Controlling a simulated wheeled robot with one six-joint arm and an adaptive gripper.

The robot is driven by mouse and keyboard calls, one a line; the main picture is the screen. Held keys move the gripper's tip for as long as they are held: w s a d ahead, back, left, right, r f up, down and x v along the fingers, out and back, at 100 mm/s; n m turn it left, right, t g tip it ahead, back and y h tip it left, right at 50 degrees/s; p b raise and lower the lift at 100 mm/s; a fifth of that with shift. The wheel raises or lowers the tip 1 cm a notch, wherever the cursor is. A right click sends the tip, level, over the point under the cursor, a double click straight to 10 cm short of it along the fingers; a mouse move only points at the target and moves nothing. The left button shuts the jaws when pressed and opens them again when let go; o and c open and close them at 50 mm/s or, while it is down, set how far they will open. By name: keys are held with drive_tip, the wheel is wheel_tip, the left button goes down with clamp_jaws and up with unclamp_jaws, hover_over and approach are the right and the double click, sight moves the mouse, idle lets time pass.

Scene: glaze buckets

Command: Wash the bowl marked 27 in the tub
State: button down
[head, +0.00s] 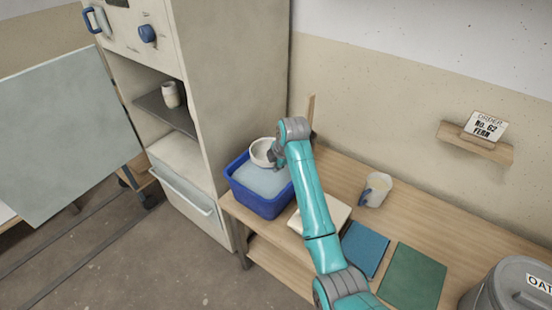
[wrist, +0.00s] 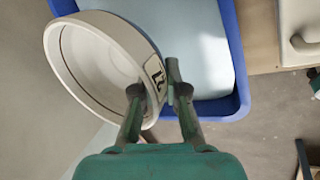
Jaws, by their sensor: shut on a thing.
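A cream bowl (head: 262,152) is at the far side of the blue tub (head: 232,188), over the pale water. I cannot tell whether it touches the water. In the wrist view the bowl (wrist: 92,62) has its hollow inside facing the camera and looks empty. A dark-framed label on its outer side (wrist: 155,74) is seen sideways and seems to read 27. My gripper (wrist: 158,92) is shut on the bowl's wall beside the label. In the head view my gripper (head: 277,155) is partly hidden by my arm. The tub's blue rim also shows in the wrist view (wrist: 238,75).
A white block (head: 335,213), a blue-handled pitcher (head: 375,190), a blue tile (head: 365,248) and a green tile (head: 412,276) lie right of the tub on the wooden bench (head: 425,220). A tall cabinet (head: 235,80) stands close on the left. A grey lidded bucket (head: 510,288) is at right.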

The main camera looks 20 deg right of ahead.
drive_tip(key=shift+s+f, duration=0.1)
drive_tip(key=shift+f, duration=0.2)
drive_tip(key=shift+a+f, duration=0.1)
drive_tip(key=shift+f, duration=1.4)
drive_tip(key=shift+f, duration=2.85)
drive_tip(key=shift+a, duration=0.15)
drive_tip(key=shift+a, duration=0.4)
drive_tip(key=shift+d, duration=0.15)
